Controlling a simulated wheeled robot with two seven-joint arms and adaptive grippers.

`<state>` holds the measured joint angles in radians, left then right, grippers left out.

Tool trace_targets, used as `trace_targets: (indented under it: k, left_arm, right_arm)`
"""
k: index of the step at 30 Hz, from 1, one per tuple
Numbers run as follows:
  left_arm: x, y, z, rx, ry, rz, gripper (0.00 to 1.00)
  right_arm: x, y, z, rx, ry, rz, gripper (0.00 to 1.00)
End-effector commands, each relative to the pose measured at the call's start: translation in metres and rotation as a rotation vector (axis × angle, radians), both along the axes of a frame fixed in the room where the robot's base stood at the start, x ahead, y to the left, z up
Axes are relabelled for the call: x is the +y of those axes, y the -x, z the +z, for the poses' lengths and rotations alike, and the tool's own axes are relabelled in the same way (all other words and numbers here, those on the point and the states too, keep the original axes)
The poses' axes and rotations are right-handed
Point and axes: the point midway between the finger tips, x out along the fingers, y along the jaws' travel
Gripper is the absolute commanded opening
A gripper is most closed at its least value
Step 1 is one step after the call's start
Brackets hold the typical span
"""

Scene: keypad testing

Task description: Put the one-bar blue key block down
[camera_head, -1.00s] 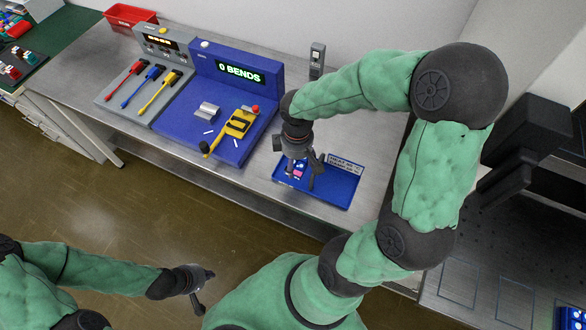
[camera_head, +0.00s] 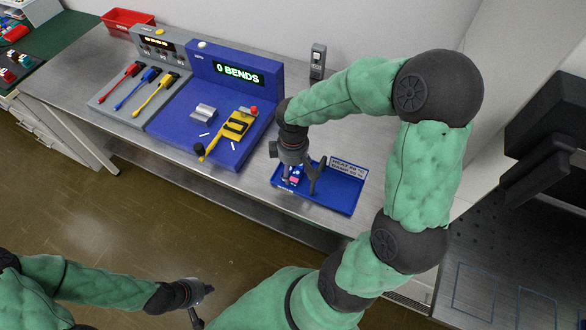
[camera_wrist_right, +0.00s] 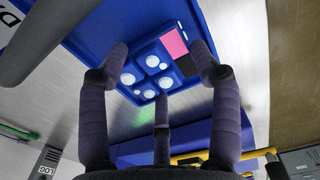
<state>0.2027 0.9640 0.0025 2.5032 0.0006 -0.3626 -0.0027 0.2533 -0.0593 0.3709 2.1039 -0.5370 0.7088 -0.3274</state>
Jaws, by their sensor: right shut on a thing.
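My right gripper (camera_head: 299,181) points down over the left part of a blue tray (camera_head: 342,193) on the bench.
A small sign (camera_head: 348,168) stands at the tray's back. To the left is a blue test stand (camera_head: 215,118) with a yellow-and-black tool and a "0 BENDS" display (camera_head: 238,75). Beyond are a grey stand (camera_head: 140,108) with colored levers and a red bin (camera_head: 128,20).

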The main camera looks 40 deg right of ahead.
Motion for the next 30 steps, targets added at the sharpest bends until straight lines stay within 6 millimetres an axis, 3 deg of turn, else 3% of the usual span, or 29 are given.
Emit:
trace_targets:
  k: [7,8,10,23,30]
  left_arm:
    - [0.000,0.000,-0.002,0.000,0.000,0.000,0.00]
    - [0.000,0.000,-0.002,0.000,0.000,0.000,0.00]
    - [0.000,0.000,-0.001,0.000,0.000,0.000,0.00]
    - [0.000,0.000,0.001,0.000,0.000,0.000,0.00]
    - [0.000,0.000,0.020,0.000,0.000,0.000,0.00]
  right_arm:
    - [0.000,0.000,-0.004,0.000,0.000,0.000,0.32]
    - [0.000,0.000,-0.003,0.000,0.000,0.000,0.70]
    - [0.000,0.000,-0.003,0.000,0.000,0.000,0.88]
    - [0.000,0.000,0.001,-0.001,0.000,0.000,0.88]
    - [0.000,-0.001,0.040,-0.005,0.001,0.000,0.88]
